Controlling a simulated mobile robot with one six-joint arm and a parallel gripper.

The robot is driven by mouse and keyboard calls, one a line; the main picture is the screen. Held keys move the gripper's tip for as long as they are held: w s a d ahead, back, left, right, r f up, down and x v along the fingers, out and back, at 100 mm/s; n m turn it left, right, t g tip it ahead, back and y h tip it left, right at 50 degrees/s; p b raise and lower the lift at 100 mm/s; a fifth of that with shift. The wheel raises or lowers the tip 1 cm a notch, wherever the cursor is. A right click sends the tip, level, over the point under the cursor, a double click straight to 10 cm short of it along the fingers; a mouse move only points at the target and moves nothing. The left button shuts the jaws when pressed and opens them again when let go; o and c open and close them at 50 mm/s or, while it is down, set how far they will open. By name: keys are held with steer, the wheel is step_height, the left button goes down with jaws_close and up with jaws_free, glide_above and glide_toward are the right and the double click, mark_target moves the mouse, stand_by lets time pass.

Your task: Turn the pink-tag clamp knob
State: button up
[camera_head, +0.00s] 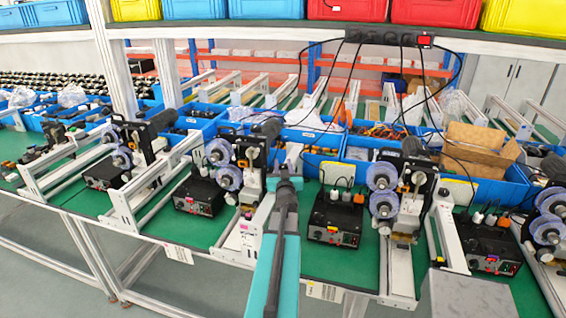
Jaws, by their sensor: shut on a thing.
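My teal arm reaches up from the bottom centre. My gripper (291,160) is at its far end, beside the right side of the middle coder machine (250,158). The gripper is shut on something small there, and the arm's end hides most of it. I cannot make out a pink tag or which clamp knob is at the jaws. The middle machine has clear round reels (228,176) on its left and a white frame below. A similar coder machine (410,180) stands to the right and another coder machine (130,150) to the left.
Black control boxes (335,218) stand between the machines on the green bench (205,229). White rails project toward the front edge. Blue bins (490,190) line the back. Black cables (420,90) hang from the shelf at upper right. A grey box (465,297) is at front right.

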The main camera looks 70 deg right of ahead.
steer(key=shift+s+a+r+t+p, duration=0.1)
steer(key=shift+s+a+t+p, duration=0.1)
steer(key=shift+t+p, duration=0.35)
steer(key=shift+n+t+y+p, duration=1.2)
steer(key=shift+n+t+p, duration=0.2)
steer(key=shift+n+t, duration=0.15)
steer(key=shift+n+t+y, duration=0.25)
steer(key=shift+t+y, duration=0.05)
steer(key=shift+t, duration=0.1)
steer(key=shift+d+f+n+t+y, duration=0.1)
steer(key=shift+f+n+t+y, duration=0.1)
steer(key=shift+n+t+y, duration=0.25)
steer(key=n+t+y, duration=0.2)
steer(key=y, duration=0.1)
steer(key=n+t+y, duration=0.2)
steer(key=y, duration=0.1)
steer(key=shift+f+n, duration=0.15)
steer(key=shift+n, duration=0.2)
steer(key=shift+n+t+y, duration=0.55)
steer(key=shift+n+y, duration=0.85)
steer(key=shift+y, duration=0.85)
steer(key=shift+n+y, duration=0.5)
steer(key=shift+y, duration=0.3)
steer(key=shift+a+y, duration=0.25)
steer(key=shift+y, duration=0.05)
